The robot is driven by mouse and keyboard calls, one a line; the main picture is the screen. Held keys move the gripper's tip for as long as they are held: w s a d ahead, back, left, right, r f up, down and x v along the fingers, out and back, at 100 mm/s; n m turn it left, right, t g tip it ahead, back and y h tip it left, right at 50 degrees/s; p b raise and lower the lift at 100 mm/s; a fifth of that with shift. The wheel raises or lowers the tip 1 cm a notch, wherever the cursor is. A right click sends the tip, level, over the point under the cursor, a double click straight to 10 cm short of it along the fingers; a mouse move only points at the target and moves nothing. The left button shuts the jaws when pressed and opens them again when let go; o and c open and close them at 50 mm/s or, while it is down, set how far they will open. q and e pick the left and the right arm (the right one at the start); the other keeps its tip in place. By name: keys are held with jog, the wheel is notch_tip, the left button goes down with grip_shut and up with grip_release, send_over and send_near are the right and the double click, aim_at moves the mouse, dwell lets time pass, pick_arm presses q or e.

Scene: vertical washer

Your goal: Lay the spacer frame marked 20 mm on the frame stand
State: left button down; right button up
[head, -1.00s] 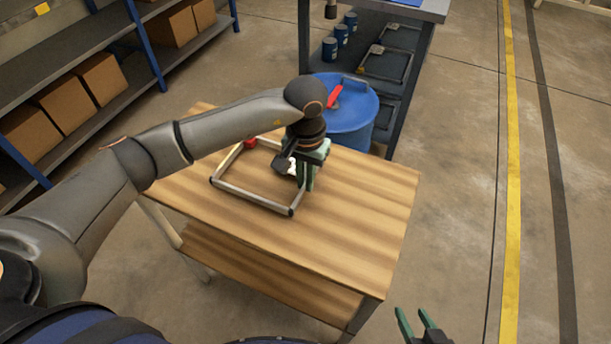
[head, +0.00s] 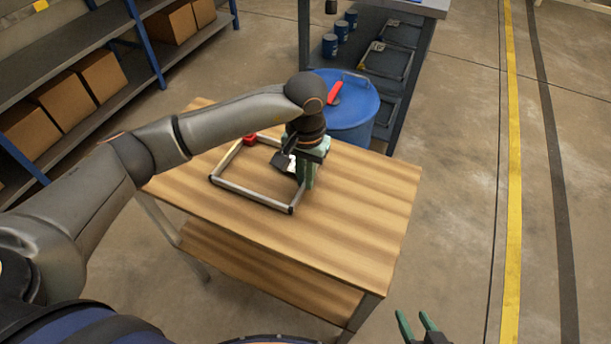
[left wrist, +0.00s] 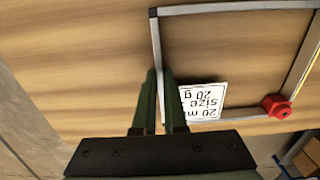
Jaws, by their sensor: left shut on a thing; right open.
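The spacer frame (head: 252,196) is a grey metal rectangle lying flat on the wooden table (head: 350,215). It has a red knob on one side (left wrist: 277,106) and a white label (left wrist: 203,100) reading 20 mm, size, 20 g, upside down in the left wrist view. My left gripper (head: 307,182) points down at the frame's right side. In the left wrist view its fingers (left wrist: 161,82) are shut on one grey bar. The arm hides part of the frame in the head view. My right gripper (head: 414,320) is open and empty, low in the picture. I cannot tell which thing is the frame stand.
A blue drum (head: 346,118) with a red-handled item on top stands behind the table. Beyond it is a bench with more frames (head: 385,62) and blue cans (head: 330,46) on its shelf. Shelving with cardboard boxes (head: 60,98) is at left. The floor at right is clear.

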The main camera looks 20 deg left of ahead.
pick_arm(q)
jog(key=c, duration=0.9)
grip_release()
jog(key=shift+r, duration=0.1)
jog(key=shift+r+p, duration=2.1)
jog(key=shift+r, duration=1.8)
